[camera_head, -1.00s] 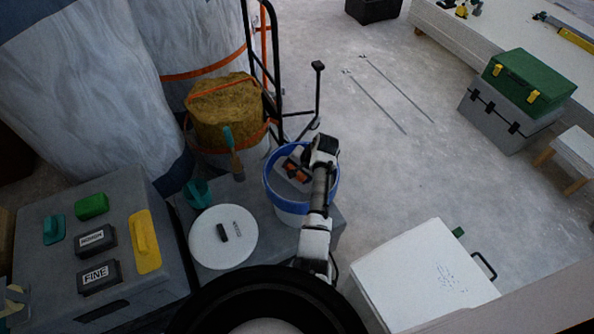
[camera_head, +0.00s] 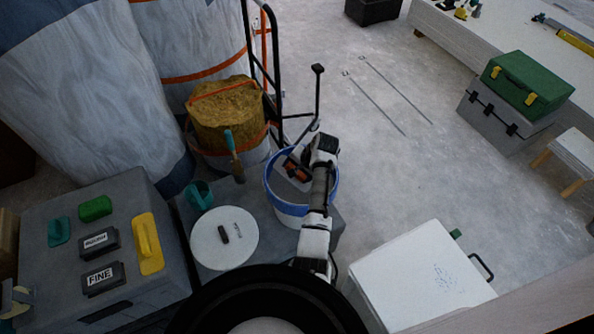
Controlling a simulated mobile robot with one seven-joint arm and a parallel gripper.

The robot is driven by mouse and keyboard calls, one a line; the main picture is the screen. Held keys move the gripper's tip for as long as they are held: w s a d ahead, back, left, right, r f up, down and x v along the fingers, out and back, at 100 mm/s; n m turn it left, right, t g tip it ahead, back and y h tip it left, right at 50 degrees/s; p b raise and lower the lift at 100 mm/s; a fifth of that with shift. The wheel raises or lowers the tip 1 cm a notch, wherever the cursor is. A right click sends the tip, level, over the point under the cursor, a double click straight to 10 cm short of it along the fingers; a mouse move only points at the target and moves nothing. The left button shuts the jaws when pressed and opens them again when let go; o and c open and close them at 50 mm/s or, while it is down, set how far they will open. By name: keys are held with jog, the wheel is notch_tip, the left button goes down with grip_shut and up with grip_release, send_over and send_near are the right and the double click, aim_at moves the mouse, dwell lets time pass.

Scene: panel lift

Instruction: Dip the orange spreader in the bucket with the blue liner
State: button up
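The white bucket with the blue liner (camera_head: 270,186) stands on a low grey surface in the middle of the head view. My gripper (camera_head: 300,168) is over the bucket's opening, with my arm reaching across the bucket's right side. A small orange and dark piece (camera_head: 298,173), likely the orange spreader, shows at my gripper inside the rim outline. A pale flat part beside it seems to belong to it. My fingers are too small and partly hidden, so I cannot tell how they sit on it. The depth in the bucket is unclear.
A round white lid (camera_head: 224,238) lies left of the bucket, with a teal cup (camera_head: 199,194) behind it. A grey case (camera_head: 100,250) with sanding blocks and a yellow float (camera_head: 148,243) stands left. A white box (camera_head: 420,275) stands right. Open floor lies behind it.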

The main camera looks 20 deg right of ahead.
jog(key=shift+r+p, duration=3.65)
jog(key=shift+r, duration=0.75)
jog(key=shift+s+f, duration=0.1)
